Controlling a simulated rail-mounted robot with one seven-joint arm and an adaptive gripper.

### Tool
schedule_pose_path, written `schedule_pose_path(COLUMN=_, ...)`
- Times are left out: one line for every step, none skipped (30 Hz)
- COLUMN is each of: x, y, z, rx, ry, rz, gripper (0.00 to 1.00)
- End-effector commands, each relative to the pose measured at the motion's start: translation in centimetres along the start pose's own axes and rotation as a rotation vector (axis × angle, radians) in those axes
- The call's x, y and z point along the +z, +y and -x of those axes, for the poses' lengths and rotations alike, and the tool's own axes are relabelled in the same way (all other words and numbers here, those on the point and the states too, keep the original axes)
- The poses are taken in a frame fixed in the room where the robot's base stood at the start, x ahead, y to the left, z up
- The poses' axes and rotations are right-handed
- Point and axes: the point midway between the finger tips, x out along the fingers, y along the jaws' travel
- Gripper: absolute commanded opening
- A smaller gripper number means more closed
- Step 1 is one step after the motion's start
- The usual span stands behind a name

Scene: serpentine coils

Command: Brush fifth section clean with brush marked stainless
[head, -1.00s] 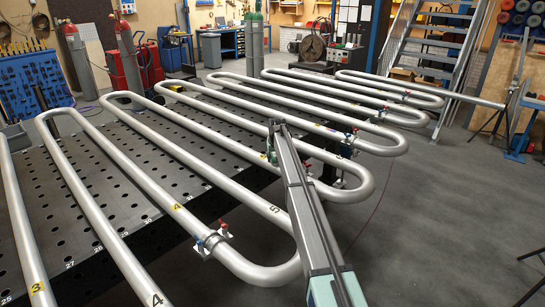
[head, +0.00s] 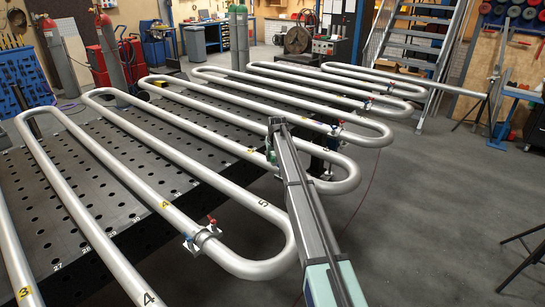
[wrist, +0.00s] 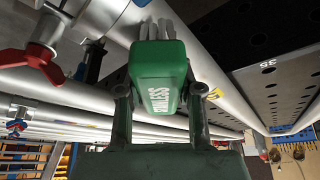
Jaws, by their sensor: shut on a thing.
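A green brush (wrist: 160,75) with pale bristles is held between the fingers of my gripper (wrist: 161,95). The visible part of its white lettering reads like the end of "STAINLESS". The bristles point up in the wrist view, close to a silver pipe (wrist: 225,85); I cannot tell whether they touch it. In the head view the fifth section (head: 263,203) is the pipe with a black 5, just left of my arm. My gripper is mostly hidden behind the arm there. No clear dirt shows on the fifth section at this size.
Serpentine pipes lie over a perforated dark table (head: 60,235). A clamp with red and blue handles (head: 208,232) sits near the bend between sections 4 and 5. A red-handled clamp (wrist: 35,58) is left of the brush. The floor at right (head: 430,230) is open.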

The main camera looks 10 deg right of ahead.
Motion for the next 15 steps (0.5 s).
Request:
schedule_pose_path(x=-0.6, y=-0.3, z=-0.3, rx=0.000, ry=0.000, rz=0.000, gripper=0.00)
schedule_pose_path(x=-0.8, y=-0.5, z=-0.3, rx=0.000, ry=0.000, rz=0.000, gripper=0.00)
schedule_pose_path(x=-1.1, y=-0.7, z=-0.5, rx=0.000, ry=0.000, rz=-0.001, gripper=0.00)
schedule_pose_path(x=-1.3, y=-0.8, z=-0.6, rx=0.000, ry=0.000, rz=-0.001, gripper=0.00)
schedule_pose_path(x=-1.5, y=-0.9, z=-0.7, rx=0.000, ry=0.000, rz=-0.002, gripper=0.00)
schedule_pose_path(x=-1.8, y=-1.1, z=-0.8, rx=0.000, ry=0.000, rz=-0.003, gripper=0.00)
schedule_pose_path(x=-2.0, y=-1.3, z=-0.9, rx=0.001, ry=0.000, rz=-0.004, gripper=0.00)
schedule_pose_path(x=-2.3, y=-1.4, z=-1.0, rx=0.001, ry=0.000, rz=-0.004, gripper=0.00)
schedule_pose_path(x=-2.5, y=-1.6, z=-1.1, rx=0.001, ry=0.000, rz=-0.005, gripper=0.00)
schedule_pose_path(x=-2.8, y=-1.7, z=-1.2, rx=0.001, ry=0.000, rz=-0.005, gripper=0.00)
schedule_pose_path(x=-3.0, y=-1.8, z=-1.3, rx=0.002, ry=0.000, rz=-0.005, gripper=0.00)
schedule_pose_path(x=-3.3, y=-2.0, z=-1.4, rx=0.002, ry=0.000, rz=-0.006, gripper=0.00)
schedule_pose_path(x=-3.5, y=-2.1, z=-1.5, rx=0.002, ry=0.000, rz=-0.006, gripper=0.00)
schedule_pose_path(x=-3.7, y=-2.2, z=-1.6, rx=0.002, ry=0.000, rz=-0.006, gripper=0.00)
schedule_pose_path(x=-4.0, y=-2.4, z=-1.7, rx=0.003, ry=0.000, rz=-0.007, gripper=0.00)
